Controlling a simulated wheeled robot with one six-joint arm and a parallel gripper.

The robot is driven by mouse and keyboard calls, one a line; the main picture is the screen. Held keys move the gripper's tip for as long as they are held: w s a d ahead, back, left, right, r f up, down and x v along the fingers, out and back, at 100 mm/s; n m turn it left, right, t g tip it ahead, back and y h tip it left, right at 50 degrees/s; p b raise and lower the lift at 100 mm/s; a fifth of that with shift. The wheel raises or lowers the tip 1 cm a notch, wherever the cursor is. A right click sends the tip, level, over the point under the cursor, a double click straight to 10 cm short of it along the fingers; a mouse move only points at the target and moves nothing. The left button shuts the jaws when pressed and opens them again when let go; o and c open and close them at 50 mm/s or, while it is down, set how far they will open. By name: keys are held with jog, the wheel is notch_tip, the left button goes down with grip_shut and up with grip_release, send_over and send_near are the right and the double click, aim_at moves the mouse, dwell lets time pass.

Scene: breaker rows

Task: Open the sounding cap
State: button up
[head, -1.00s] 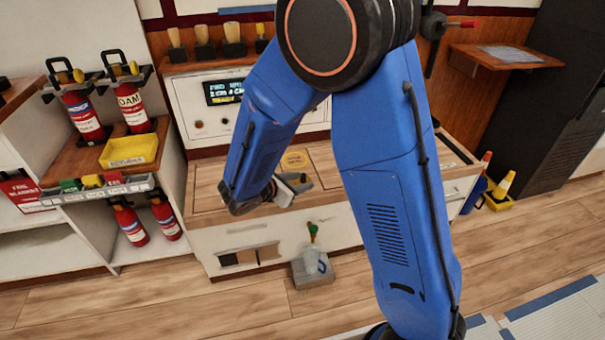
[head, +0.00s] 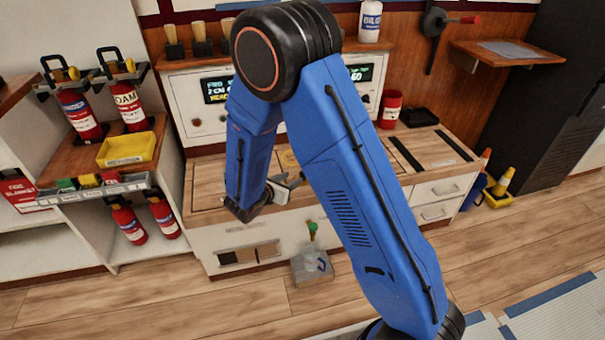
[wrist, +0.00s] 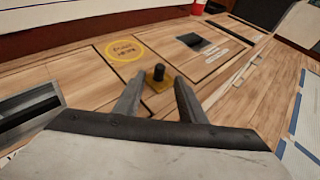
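A small brass-yellow fitting with a dark upright top (wrist: 158,76), which looks like the sounding cap, stands on the wooden counter in the wrist view. My gripper (wrist: 158,88) is open, with one finger to each side of the fitting's line and nothing held. The fitting appears just beyond the fingertips; whether they touch it I cannot tell. In the head view my gripper (head: 287,186) is low over the counter's front part, and the fitting cannot be made out there.
A yellow ring label (wrist: 123,51) lies left of the fitting, and a dark square plate (wrist: 194,41) lies to the right. A red can (head: 390,108) and a black tray (head: 419,117) stand at the back right. A control panel (head: 215,91) rises behind the counter.

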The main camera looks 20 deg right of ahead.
aim_at(302, 173)
jog(key=x, duration=0.9)
jog(key=shift+w+d+f, duration=0.2)
jog(key=shift+d, duration=0.05)
grip_shut()
